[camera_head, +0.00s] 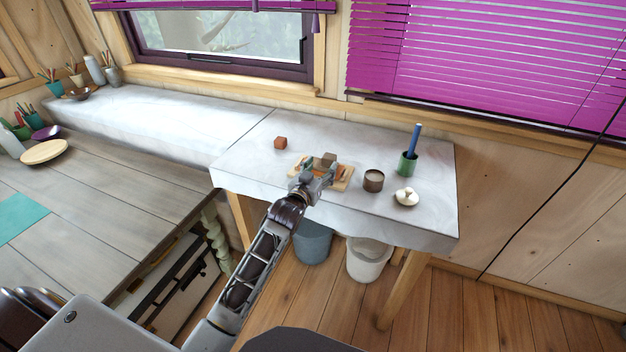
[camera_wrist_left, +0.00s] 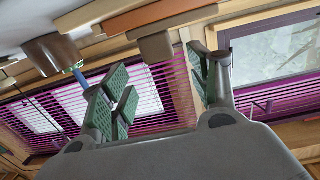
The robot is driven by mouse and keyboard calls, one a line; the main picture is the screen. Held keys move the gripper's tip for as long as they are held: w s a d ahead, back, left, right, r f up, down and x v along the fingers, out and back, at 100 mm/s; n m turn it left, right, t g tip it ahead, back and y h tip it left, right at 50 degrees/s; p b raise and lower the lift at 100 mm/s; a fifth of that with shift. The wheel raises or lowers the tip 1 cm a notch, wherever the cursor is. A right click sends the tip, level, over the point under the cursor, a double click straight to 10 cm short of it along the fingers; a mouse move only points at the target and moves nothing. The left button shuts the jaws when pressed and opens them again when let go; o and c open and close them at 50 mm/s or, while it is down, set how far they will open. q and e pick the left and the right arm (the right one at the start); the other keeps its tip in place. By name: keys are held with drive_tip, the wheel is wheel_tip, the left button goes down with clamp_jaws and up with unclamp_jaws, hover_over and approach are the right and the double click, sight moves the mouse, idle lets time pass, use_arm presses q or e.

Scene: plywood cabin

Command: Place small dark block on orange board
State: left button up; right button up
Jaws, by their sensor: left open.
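A small brownish block (camera_head: 328,159) shows just beyond my left gripper in the head view, over the wooden tray; I take it for the small dark block. My left gripper (camera_head: 319,173) is open and close to the block, with no grip visible. My right gripper is out of view.
A reddish cube (camera_head: 280,142) sits left of the tray on the white table (camera_head: 240,165). Right of the tray stand a candle cup (camera_head: 373,181), a green cup with a blue stick (camera_head: 407,164) and a small dish (camera_head: 405,199). Two bins stand below.

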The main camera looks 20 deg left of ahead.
use_arm(q)
drive_tip(key=shift+s+a, duration=0.1)
drive_tip(key=shift+s, duration=1.1)
drive_tip(key=s, duration=0.3)
drive_tip(key=shift+a+r, duration=0.1)
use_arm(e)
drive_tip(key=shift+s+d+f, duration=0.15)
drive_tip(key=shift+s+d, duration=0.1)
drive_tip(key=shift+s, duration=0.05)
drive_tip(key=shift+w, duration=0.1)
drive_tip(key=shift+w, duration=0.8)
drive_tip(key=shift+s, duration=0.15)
